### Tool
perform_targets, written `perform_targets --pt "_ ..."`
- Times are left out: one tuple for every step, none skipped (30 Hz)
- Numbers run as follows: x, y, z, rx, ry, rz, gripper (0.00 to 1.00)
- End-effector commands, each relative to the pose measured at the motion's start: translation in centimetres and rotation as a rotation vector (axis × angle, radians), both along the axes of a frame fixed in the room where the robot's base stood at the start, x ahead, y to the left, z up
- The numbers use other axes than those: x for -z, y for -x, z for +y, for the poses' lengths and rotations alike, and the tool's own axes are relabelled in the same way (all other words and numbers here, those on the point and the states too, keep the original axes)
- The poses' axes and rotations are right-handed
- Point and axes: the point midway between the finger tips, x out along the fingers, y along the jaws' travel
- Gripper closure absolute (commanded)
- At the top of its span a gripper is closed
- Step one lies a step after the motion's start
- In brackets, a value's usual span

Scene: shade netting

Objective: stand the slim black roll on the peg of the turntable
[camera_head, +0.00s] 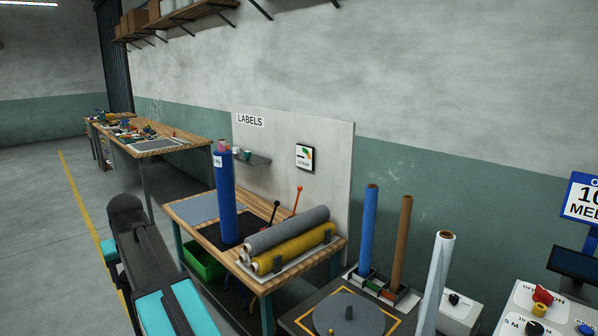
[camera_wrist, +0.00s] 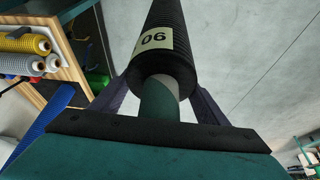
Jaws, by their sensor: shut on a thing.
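The slim black roll (camera_wrist: 165,50) is in the wrist view, ribbed and dark, with a pale label reading "90" near its lower end. My gripper (camera_wrist: 160,93) is shut on it, one finger on each side near that end. A green and grey stub shows below the black part. The roll's far end runs out of the top of the wrist view. The turntable (camera_head: 330,317) is a grey disc at the bottom of the head view, with a short dark upright peg (camera_head: 349,312) at its middle, bare. Neither the roll nor my gripper shows in the head view.
Behind the turntable stand a blue roll (camera_head: 369,230), a brown roll (camera_head: 401,243) and, to its right, a whitish roll (camera_head: 436,280). Left is a wooden table (camera_head: 185,208) with a tall blue roll (camera_head: 224,195) and lying grey (camera_head: 287,232) and yellow (camera_head: 295,250) rolls. A control panel (camera_head: 540,312) is at right.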

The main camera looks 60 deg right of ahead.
Motion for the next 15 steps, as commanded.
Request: perform_targets --pt "-0.7 -0.1 -1.7 0.034 0.001 -0.001 0.94" --pt "-0.9 0.0 -2.5 0.052 0.000 0.000 0.94" --pt "-1.2 0.1 -3.7 0.076 -0.001 0.001 0.94" --pt "-1.4 0.3 -4.5 0.095 0.000 0.001 0.94" --pt "-1.6 0.4 -5.4 0.113 -0.001 0.002 0.94" --pt "-1.9 0.6 -6.5 0.138 -0.002 0.002 0.94" --pt "-2.1 0.7 -7.3 0.156 -0.002 0.003 0.94" --pt "-2.3 0.9 -8.2 0.173 -0.001 0.004 0.94" --pt "-2.5 1.1 -9.4 0.199 -0.002 0.005 0.94" --pt "-2.7 1.3 -10.2 0.216 -0.002 0.005 0.94" --pt "-2.9 1.5 -11.0 0.235 -0.001 0.005 0.94" --pt "-3.2 1.7 -12.1 0.258 -0.001 0.006 0.94" --pt "-3.4 1.9 -13.0 0.277 -0.002 0.006 0.94" --pt "-3.6 2.2 -13.8 0.296 -0.002 0.006 0.94" --pt "-3.9 2.5 -14.9 0.318 -0.003 0.006 0.94"
